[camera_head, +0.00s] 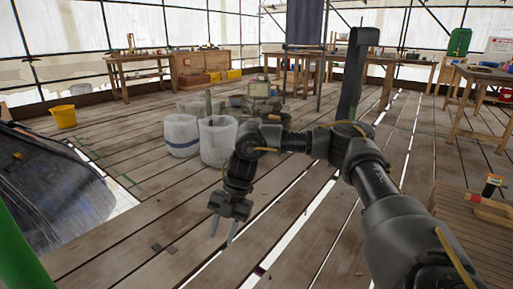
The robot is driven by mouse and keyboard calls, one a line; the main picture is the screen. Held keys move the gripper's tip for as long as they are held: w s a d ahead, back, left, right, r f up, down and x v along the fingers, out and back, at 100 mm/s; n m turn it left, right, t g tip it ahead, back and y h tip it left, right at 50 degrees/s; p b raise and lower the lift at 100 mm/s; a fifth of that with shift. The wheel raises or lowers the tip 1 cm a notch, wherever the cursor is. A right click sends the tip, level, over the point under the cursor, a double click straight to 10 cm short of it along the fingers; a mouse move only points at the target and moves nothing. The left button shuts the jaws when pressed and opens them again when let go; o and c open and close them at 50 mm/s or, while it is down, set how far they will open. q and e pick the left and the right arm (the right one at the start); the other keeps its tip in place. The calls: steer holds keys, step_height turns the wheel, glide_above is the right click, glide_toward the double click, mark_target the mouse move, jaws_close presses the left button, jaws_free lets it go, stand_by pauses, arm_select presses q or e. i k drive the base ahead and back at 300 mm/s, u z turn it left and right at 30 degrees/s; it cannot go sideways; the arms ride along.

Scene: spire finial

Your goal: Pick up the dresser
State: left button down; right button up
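My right gripper (223,234) hangs in the middle of the head view, its two fingers apart and pointing down over bare floorboards. Nothing shows between the fingers. My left gripper is not in view. A wooden tool with a reddish handle (490,210), which may be the dresser, lies on a slatted wooden surface (465,225) at the right edge. A small dark item with an orange part (491,185) is just behind it. The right gripper is well to the left of both and not touching them.
Whitish tubs (217,141) stand on the planks behind the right gripper. A yellow bucket (64,116) is at the left, near a dark sloped surface (45,185). Workbenches (140,58) line the back; another table (485,75) is at right. A green pole-like thing (22,250) is at lower left.

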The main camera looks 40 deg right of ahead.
mark_target(506, 219)
steer(key=z, duration=1.25)
steer(key=i, duration=2.25)
steer(key=z, duration=2.6)
steer(key=i, duration=1.35)
steer(key=u, duration=0.2)
